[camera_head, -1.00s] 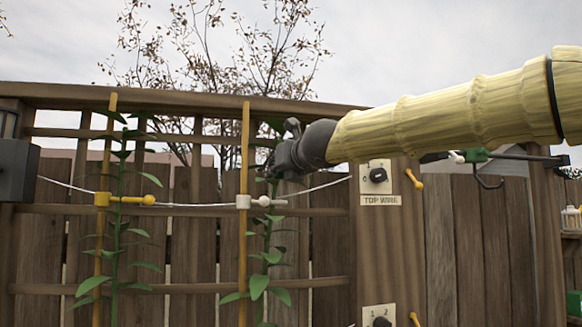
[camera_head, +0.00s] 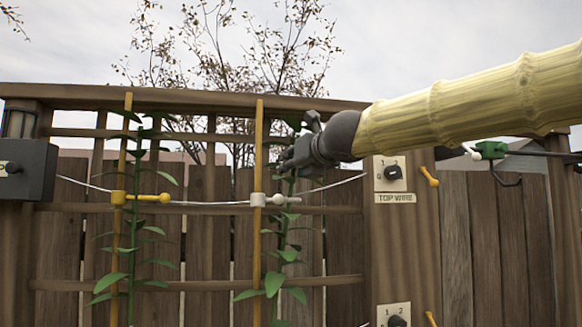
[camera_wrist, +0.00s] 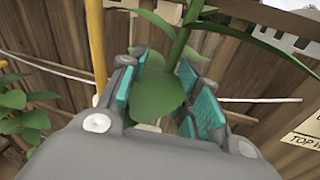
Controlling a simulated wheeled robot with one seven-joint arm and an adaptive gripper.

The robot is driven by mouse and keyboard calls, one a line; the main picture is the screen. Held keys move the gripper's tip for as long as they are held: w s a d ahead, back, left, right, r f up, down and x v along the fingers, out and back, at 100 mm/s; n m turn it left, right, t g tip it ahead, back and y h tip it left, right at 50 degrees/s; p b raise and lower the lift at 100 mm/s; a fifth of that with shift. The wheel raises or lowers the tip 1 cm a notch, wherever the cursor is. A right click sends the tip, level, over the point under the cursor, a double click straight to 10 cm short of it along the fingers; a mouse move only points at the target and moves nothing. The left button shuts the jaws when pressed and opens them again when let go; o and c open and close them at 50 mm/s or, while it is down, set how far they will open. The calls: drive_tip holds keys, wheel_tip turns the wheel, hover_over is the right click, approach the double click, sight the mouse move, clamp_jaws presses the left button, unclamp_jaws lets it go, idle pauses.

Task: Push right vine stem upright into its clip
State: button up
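The right vine stem (camera_head: 284,235) is green and leafy and stands just right of its yellow stake (camera_head: 257,150). Its upper part is partly hidden behind my gripper (camera_head: 300,155) in the head view. The white clip (camera_head: 268,199) sits on the stake at the wire, its round-ended arm pointing right beside the stem. I cannot tell whether it is around the stem. In the wrist view, the teal-padded fingers of my gripper (camera_wrist: 168,95) are apart, with the stem (camera_wrist: 181,42) and a broad leaf (camera_wrist: 158,96) between them. Contact with the stem is unclear.
The left vine (camera_head: 131,265) stands by another stake with a yellow clip (camera_head: 118,197). A thin wire (camera_head: 335,183) crosses the wooden trellis. A post at right carries a dial (camera_head: 392,172) above a TOP WIRE label. A dark box (camera_head: 27,170) is at far left.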

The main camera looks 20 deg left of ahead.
drive_tip(key=v, duration=0.9)
idle(0.3)
